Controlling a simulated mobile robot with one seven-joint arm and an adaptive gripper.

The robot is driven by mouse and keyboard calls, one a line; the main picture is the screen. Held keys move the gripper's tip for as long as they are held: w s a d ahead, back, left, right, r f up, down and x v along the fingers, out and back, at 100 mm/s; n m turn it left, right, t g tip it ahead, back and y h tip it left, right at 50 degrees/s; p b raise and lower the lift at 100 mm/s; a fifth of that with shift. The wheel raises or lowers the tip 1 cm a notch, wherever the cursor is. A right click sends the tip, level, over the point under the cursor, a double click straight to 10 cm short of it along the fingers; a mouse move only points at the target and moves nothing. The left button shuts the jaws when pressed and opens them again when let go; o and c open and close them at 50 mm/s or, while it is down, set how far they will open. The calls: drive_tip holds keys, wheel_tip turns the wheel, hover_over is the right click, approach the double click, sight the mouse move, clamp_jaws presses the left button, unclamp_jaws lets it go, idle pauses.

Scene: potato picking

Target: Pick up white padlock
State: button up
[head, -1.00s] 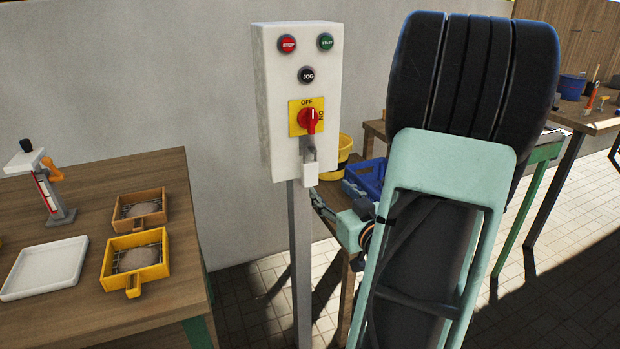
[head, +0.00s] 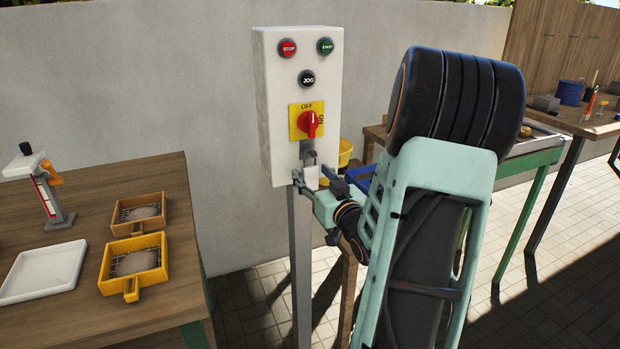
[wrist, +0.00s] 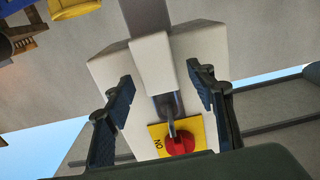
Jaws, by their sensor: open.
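The white padlock (head: 311,178) hangs by its grey shackle below the red rotary switch (head: 308,123), at the lower edge of the white control box (head: 285,110). My gripper (head: 317,184) is open at the padlock's height, with a finger towards each side of it. In the wrist view the white padlock body (wrist: 152,62) lies between the two spread dark fingers of my gripper (wrist: 160,82). The shackle and the red switch show below it there. I see no finger clearly touching the padlock.
The box stands on a grey post (head: 301,260). A wooden table (head: 60,310) at the left holds a white tray (head: 42,272) and two baskets, one yellow (head: 130,285). A yellow bucket (head: 345,153) and more tables are behind my arm.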

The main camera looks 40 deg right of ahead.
drive_tip(key=shift+w, duration=0.2)
drive_tip(key=c, duration=1.3)
drive_tip(key=shift+r, duration=0.2)
